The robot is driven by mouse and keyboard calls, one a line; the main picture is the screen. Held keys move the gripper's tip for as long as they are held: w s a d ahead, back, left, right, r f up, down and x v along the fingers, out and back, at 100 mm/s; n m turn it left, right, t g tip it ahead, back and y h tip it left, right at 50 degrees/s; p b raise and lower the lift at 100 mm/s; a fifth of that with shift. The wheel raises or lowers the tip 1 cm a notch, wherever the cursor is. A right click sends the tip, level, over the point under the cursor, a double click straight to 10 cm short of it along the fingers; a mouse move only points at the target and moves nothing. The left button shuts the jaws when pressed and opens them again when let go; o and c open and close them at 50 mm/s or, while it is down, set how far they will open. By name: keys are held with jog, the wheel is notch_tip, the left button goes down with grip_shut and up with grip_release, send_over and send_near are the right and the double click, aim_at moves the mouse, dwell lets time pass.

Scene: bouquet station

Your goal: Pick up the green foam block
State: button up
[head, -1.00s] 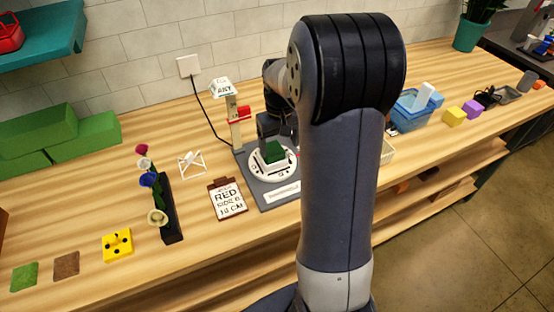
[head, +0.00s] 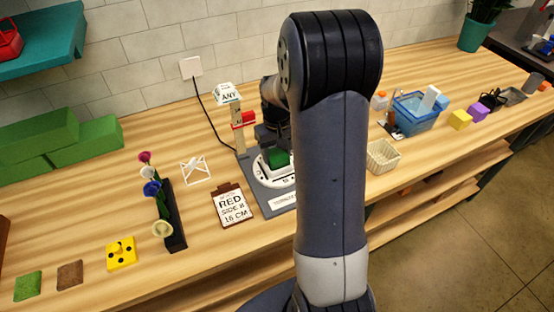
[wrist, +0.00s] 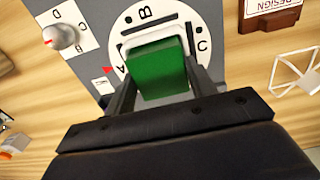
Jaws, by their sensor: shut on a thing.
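The green foam block (wrist: 158,72) is between the two fingers of my gripper (wrist: 157,88) in the wrist view, and the gripper is shut on it. A white piece shows just behind the block. Below it is the white round dial plate (wrist: 120,32) with black letters. In the head view the green block (head: 278,158) shows at the turntable station (head: 283,202), left of my arm, which hides part of the plate. I cannot tell whether the block is clear of the white piece.
Large green foam bricks (head: 65,140) lie at the back left. A cream basket (head: 383,157) and a blue basket (head: 416,111) stand to the right.

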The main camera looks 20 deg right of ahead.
jog(key=c, duration=0.3)
